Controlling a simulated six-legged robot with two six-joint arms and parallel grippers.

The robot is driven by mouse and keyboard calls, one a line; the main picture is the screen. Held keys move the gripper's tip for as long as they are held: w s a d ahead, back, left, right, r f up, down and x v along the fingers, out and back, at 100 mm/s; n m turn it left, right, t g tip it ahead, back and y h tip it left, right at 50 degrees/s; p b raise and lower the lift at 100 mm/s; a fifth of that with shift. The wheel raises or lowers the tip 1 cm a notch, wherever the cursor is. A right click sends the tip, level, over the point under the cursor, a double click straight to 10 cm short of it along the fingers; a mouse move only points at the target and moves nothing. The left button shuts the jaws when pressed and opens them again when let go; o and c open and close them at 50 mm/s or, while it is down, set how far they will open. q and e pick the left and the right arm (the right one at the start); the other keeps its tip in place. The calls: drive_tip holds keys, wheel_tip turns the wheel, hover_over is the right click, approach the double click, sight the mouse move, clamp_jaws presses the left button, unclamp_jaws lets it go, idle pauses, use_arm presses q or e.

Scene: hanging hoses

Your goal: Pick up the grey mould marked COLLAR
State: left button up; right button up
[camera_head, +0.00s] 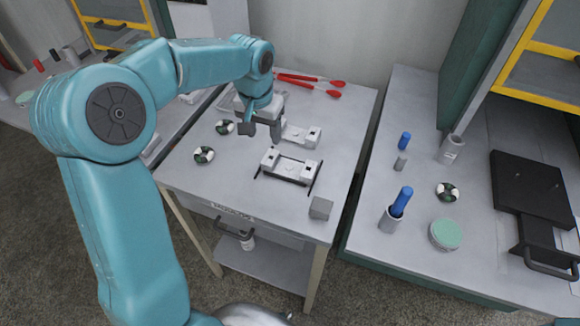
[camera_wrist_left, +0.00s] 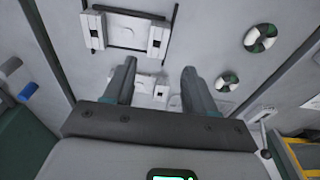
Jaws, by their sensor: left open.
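Two light grey moulds with dark square holes in their end blocks lie on the middle table. The far mould (camera_head: 300,136) is partly hidden by my left gripper (camera_head: 262,128). The near mould (camera_head: 289,167) sits between dark rails. No COLLAR lettering is legible on either. My left gripper is open and empty above the table, at the left end of the far mould. In the left wrist view, the far mould (camera_wrist_left: 152,87) shows between and beyond the fingers (camera_wrist_left: 158,72), apart from them. The near mould (camera_wrist_left: 126,32) is at the top. My right gripper is not in view.
A grey block (camera_head: 320,208) stands at the table's front right corner. Two round green-and-white pieces (camera_head: 204,155) lie at its left, and red-handled tools (camera_head: 310,82) at the back. The right bench (camera_head: 400,250) holds blue-topped cylinders, a green-lidded tub (camera_head: 445,234) and a black plate.

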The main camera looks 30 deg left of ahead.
sight(268, 153)
use_arm(q)
drive_tip(key=f, duration=0.2)
drive_tip(key=w+f, duration=0.1)
drive_tip(key=f, duration=0.1)
drive_tip(key=shift+a+f, duration=0.1)
drive_tip(key=shift+f, duration=0.15)
drive_tip(key=shift+s+f, duration=0.1)
drive_tip(key=shift+s, duration=0.05)
drive_tip(key=f, duration=0.2)
drive_tip(key=w+f+p, duration=0.1)
drive_tip(key=f, duration=0.2)
drive_tip(key=shift+a, duration=0.15)
drive_tip(key=shift+s, duration=0.1)
drive_tip(key=shift+s+r, duration=0.1)
drive_tip(key=shift+s, duration=0.1)
drive_tip(key=shift+w, duration=0.25)
drive_tip(key=c, duration=0.9)
clamp_jaws()
